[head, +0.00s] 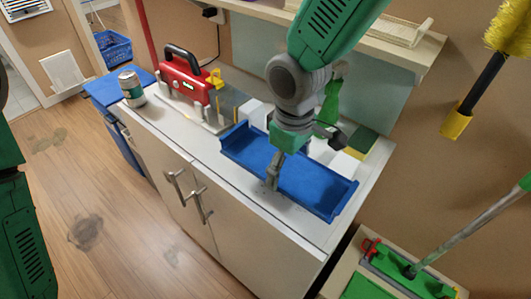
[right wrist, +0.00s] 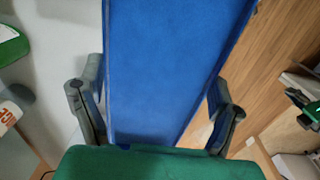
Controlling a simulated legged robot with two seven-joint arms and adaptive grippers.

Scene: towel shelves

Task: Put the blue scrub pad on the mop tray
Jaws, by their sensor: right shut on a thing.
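A long blue tray (head: 315,187) with raised ends lies on the white counter; I take it for the mop tray. Its blue surface fills the middle of the right wrist view (right wrist: 175,65). I cannot make out a separate blue scrub pad against it. My right gripper (head: 298,158) reaches down over the tray's middle, with one finger at the near long edge and the other toward the far side. In the right wrist view my right gripper's fingers (right wrist: 155,115) stand on both sides of the blue piece, shut on it. My left gripper is out of view.
A red toolbox-like device (head: 185,72) and a can (head: 131,88) stand left on the counter (head: 165,122). A green-yellow sponge (head: 361,143) lies behind the tray. A shelf (head: 385,45) overhangs the back. A green mop head (head: 405,275) is at lower right.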

